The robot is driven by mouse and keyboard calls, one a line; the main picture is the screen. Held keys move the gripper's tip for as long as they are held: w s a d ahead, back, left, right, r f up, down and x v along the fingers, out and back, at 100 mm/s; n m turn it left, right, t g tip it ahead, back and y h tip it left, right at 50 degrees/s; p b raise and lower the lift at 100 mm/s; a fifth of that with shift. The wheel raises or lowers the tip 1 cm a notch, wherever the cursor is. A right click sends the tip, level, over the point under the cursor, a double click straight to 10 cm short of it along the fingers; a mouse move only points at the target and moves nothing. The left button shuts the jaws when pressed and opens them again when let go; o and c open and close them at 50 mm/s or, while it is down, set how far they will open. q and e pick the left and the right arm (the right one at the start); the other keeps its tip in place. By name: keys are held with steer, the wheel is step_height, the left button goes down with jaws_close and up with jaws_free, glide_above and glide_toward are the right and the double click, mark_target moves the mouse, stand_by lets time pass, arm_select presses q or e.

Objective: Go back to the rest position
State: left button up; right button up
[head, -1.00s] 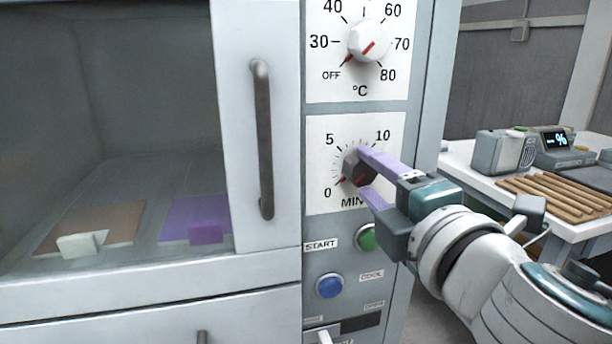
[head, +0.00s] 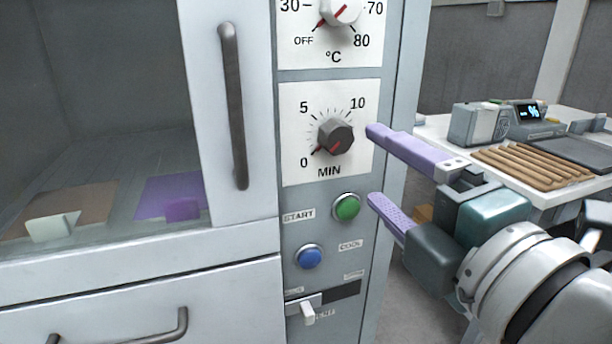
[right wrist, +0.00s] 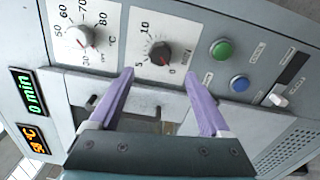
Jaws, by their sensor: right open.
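My right gripper (head: 372,165) is open and empty, its two purple fingers apart. It stands to the right of the dark timer knob (head: 336,137) marked MIN and does not touch it. In the right wrist view my fingers (right wrist: 160,85) point at the panel, with the timer knob (right wrist: 160,54) in front of the space between them. The knob's red mark points down and left, near 0. My left gripper is not in view.
The temperature knob (head: 340,10) sits above the timer, with a green button (head: 346,207) and a blue button (head: 309,257) below. A door handle (head: 233,105) juts out on the left. A table with brown sticks (head: 535,165) stands at the right.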

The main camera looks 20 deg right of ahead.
steer(key=shift+s, duration=0.95)
